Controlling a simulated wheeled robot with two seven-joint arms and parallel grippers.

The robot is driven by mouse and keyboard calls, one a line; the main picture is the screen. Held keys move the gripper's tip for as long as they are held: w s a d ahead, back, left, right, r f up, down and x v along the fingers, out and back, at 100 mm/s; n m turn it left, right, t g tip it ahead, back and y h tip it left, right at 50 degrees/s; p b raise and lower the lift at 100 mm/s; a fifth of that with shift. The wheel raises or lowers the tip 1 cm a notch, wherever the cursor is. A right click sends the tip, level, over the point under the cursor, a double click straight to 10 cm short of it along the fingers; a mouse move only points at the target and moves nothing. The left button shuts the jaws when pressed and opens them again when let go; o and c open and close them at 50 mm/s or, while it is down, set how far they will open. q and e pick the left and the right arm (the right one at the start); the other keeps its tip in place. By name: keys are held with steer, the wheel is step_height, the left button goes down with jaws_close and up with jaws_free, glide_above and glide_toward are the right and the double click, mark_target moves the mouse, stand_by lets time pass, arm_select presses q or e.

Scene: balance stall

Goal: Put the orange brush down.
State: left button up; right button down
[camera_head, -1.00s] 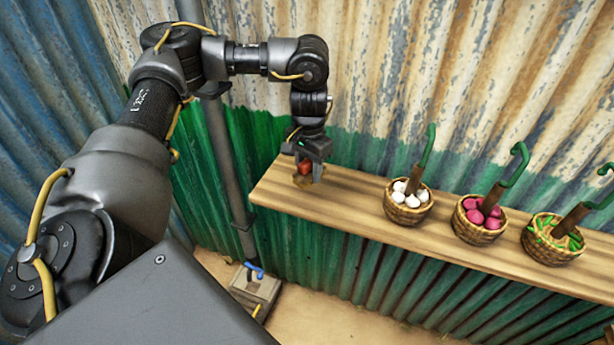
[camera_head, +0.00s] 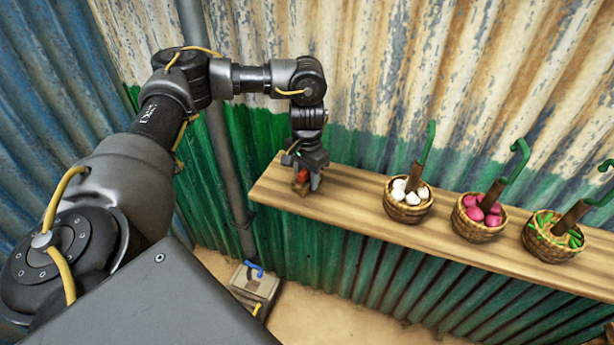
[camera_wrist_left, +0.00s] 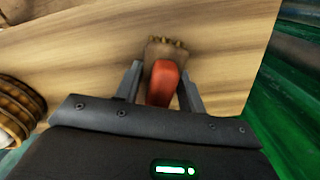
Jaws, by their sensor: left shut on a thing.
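The orange brush (camera_head: 302,176) is in my left gripper (camera_head: 306,181), over the left end of the wooden shelf (camera_head: 350,206). In the left wrist view the brush (camera_wrist_left: 165,80) shows its orange handle between the two fingers of the gripper (camera_wrist_left: 160,88), with a brown bristled head beyond. The shelf's wood grain (camera_wrist_left: 90,50) lies behind it. The brush head is low at the shelf surface; whether it touches cannot be told. My right gripper is in neither view.
Baskets of white (camera_head: 408,203), pink (camera_head: 479,216) and green (camera_head: 552,236) produce, each with a green hooked handle, stand along the shelf to the right. A grey pole (camera_head: 222,150) stands left of the shelf. A box (camera_head: 253,285) is on the ground. Shelf between gripper and white basket is bare.

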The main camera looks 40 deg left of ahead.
arm_select(q)
steer(key=o, duration=0.9)
steer(key=shift+f, duration=0.2)
steer(key=shift+r, duration=0.1)
step_height(320, 180, up, 12)
steer(key=shift+r+p, duration=0.15)
steer(key=shift+p, duration=0.4)
steer(key=shift+d, duration=0.1)
